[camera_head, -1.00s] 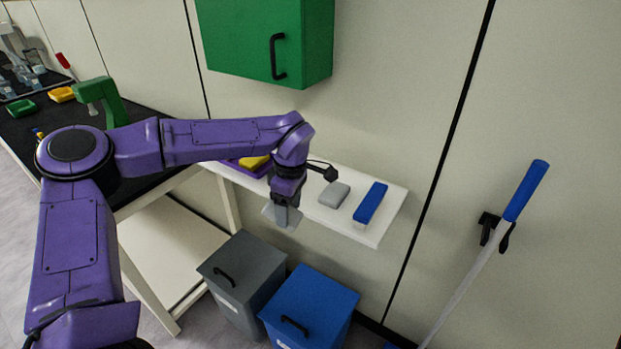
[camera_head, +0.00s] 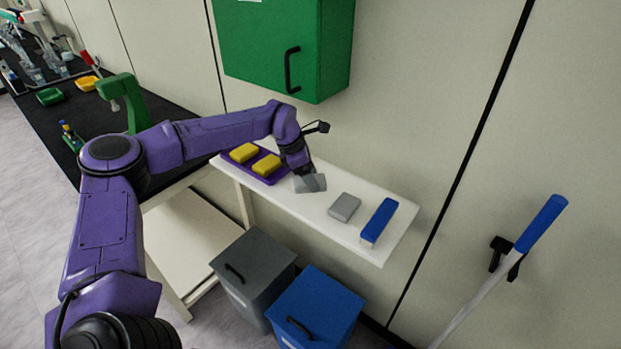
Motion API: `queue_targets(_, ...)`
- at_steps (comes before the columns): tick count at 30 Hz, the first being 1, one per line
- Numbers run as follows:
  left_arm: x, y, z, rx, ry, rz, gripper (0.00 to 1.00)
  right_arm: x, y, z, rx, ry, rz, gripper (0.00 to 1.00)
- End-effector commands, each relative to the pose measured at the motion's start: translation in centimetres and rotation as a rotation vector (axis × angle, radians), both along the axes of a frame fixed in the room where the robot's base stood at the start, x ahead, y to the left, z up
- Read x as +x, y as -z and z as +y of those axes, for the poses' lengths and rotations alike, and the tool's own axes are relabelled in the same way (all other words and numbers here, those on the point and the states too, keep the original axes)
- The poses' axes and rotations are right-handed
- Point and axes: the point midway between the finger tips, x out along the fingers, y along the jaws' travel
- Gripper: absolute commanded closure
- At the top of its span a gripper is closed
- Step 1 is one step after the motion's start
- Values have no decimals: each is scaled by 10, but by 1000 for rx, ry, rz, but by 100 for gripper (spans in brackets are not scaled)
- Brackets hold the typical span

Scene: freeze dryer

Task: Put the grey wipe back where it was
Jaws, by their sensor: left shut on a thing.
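My left gripper (camera_head: 307,175) is shut on a flat grey wipe (camera_head: 314,184). It holds the wipe over the white shelf (camera_head: 340,232), between the purple tray and a grey block. I cannot tell whether the wipe touches the shelf. The purple tray (camera_head: 268,181) holds two yellow sponges (camera_head: 243,152). The grey block (camera_head: 344,207) lies on the shelf to the right of the wipe. My right gripper is not in view.
A blue-topped brush (camera_head: 379,220) lies near the shelf's right end. A green cabinet (camera_head: 283,45) hangs above. A grey bin (camera_head: 253,268) and a blue bin (camera_head: 316,305) stand below. A blue-handled pole (camera_head: 541,224) is clipped to the right wall.

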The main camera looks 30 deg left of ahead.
Motion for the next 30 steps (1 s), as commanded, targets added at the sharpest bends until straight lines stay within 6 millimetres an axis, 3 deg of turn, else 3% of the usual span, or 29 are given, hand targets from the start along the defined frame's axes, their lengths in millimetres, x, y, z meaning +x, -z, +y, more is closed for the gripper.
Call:
queue_targets(9, 10, 41, 8, 1, -3, 1, 62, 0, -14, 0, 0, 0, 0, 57)
queue_targets(15, 10, 46, 8, 1, -3, -2, 62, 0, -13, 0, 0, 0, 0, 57)
queue_targets(16, 10, 46, 8, 1, -3, -2, 34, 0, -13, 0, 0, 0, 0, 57)
queue_targets(18, 10, 46, 8, 1, -3, -1, 12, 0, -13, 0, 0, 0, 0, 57)
queue_targets(26, 10, 45, 8, 1, -3, -2, 12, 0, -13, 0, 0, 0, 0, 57)
queue_targets(30, 8, 34, 12, 0, -4, -6, 12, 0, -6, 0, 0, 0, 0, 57)
